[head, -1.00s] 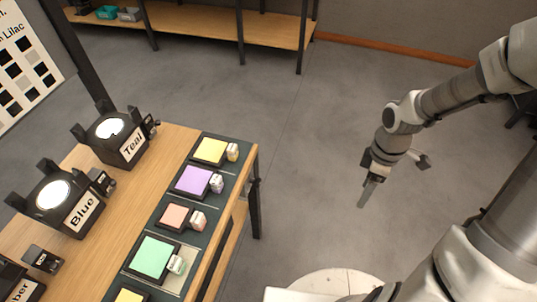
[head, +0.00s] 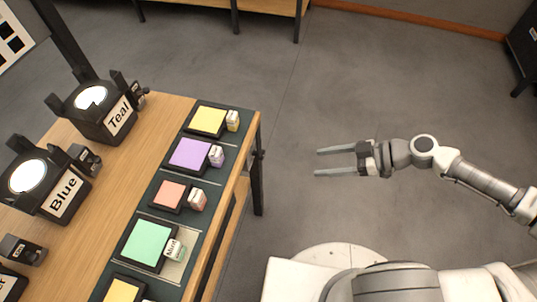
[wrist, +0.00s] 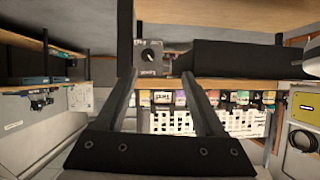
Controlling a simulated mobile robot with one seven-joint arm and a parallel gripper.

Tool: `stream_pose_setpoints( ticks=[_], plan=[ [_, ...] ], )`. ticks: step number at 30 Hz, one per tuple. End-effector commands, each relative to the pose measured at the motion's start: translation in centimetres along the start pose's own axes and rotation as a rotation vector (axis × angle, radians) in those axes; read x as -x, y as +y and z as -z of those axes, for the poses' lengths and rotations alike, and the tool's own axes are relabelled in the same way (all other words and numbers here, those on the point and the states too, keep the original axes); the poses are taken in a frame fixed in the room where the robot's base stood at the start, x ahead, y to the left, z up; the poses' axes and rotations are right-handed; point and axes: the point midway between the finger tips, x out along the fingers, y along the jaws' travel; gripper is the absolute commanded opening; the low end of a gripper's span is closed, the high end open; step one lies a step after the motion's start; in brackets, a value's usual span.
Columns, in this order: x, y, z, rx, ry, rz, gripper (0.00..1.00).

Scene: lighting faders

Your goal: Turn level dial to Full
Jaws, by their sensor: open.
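My gripper (head: 318,162) is open and empty in the head view. It is held over bare floor right of the table, with its two fingers pointing left. In the wrist view my gripper (wrist: 159,77) shows with its fingers apart. Beyond the fingertips is a small grey box with a round black knob (wrist: 149,57) and a short label too small to read surely; it looks like a dial. The gripper is apart from it. No dial marked Full is readable in the head view.
The wooden table (head: 170,112) carries black lamps labelled Teal (head: 105,110) and Blue (head: 50,180), and several colored pads, including a green one (head: 147,243), along its right edge. A dark cylinder (wrist: 220,57) lies right of the knob in the wrist view. Floor around my gripper is clear.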

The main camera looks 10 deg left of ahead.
Motion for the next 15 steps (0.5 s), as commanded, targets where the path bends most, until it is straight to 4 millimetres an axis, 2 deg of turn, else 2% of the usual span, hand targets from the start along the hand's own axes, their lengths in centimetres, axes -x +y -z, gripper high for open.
stream_pose_setpoints(
  ticks=[3, 8, 11, 15],
  plan=[
    [0.4, 0.9, 0.5, 0.03, 0.065, -0.046, 0.71],
    [0.3, 1.2, 0.8, 0.047, 0.089, -0.065, 0.71],
    [-0.7, 1.3, 0.9, 0.046, 0.089, -0.062, 0.71],
    [-3.2, 1.4, 1.0, 0.047, 0.088, -0.059, 0.71]
  ],
)
